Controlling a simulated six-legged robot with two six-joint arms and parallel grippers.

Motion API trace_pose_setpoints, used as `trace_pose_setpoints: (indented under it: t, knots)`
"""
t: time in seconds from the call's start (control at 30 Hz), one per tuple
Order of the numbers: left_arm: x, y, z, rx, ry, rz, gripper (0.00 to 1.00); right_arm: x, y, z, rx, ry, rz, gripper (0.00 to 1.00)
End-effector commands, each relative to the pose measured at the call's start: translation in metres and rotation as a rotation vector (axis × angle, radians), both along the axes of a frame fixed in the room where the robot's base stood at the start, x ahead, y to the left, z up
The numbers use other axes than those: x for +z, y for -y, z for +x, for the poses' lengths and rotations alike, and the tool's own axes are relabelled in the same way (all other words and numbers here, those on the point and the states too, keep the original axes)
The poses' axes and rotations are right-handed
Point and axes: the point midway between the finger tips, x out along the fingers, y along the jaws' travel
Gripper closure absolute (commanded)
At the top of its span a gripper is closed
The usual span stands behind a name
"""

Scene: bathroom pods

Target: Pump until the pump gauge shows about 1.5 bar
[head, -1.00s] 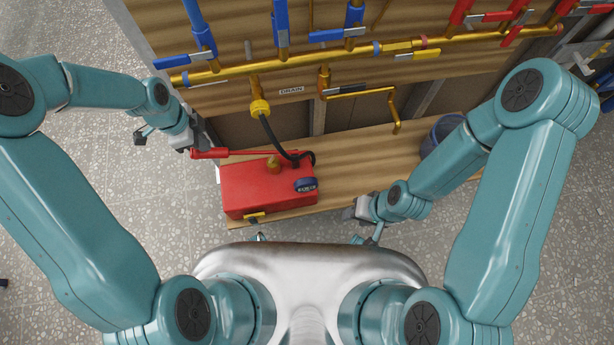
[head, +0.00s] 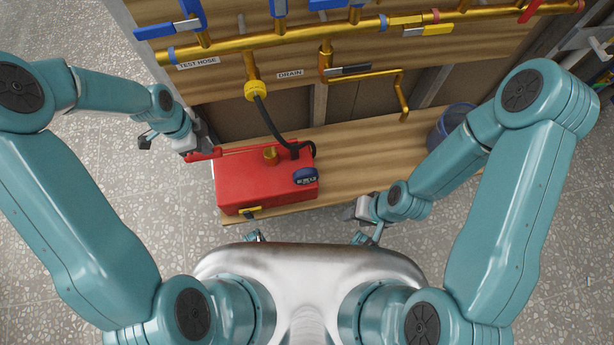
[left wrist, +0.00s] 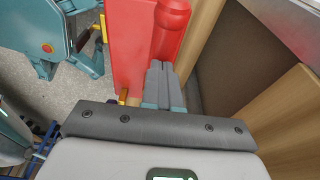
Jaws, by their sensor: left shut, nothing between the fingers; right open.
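The red pump (head: 262,183) sits on the wooden shelf, with a brass cap on top and a dark blue gauge (head: 305,176) on its front right corner. The gauge digits are too small to read. Its red handle (head: 204,155) runs along the back of the pump and sticks out to the left. My left gripper (head: 200,143) is at the handle's outer end. In the left wrist view, its fingers (left wrist: 163,85) are shut with nothing between them, close by the red handle (left wrist: 172,22); contact is unclear. My right gripper (head: 352,211) is open and empty, right of the pump.
A black hose (head: 268,125) links the pump to a yellow fitting (head: 258,90) on the brass pipe. A yellow valve (head: 250,210) is on the pump's front. A blue bucket (head: 452,122) stands at the shelf's right. The shelf between pump and bucket is clear.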

Motion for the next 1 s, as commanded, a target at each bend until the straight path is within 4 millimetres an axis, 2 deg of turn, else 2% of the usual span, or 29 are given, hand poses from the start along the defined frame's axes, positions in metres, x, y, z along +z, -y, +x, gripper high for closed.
trace_pose_setpoints:
  t: [0.03, 0.47, 1.0]
  knots:
    - [0.018, 0.0, 0.0, -0.001, 0.0, 0.0, 1.0, 0.016, 0.0, 0.0, 0.0, 0.0, 0.0, 0.57]
    - [0.091, 0.0, -0.001, -0.001, -0.001, 0.0, 1.0, 0.073, 0.0, 0.0, 0.0, 0.0, 0.0, 0.57]
    - [0.087, 0.0, 0.0, 0.0, -0.002, 0.0, 1.0, 0.068, 0.0, 0.0, 0.0, 0.0, 0.0, 0.57]
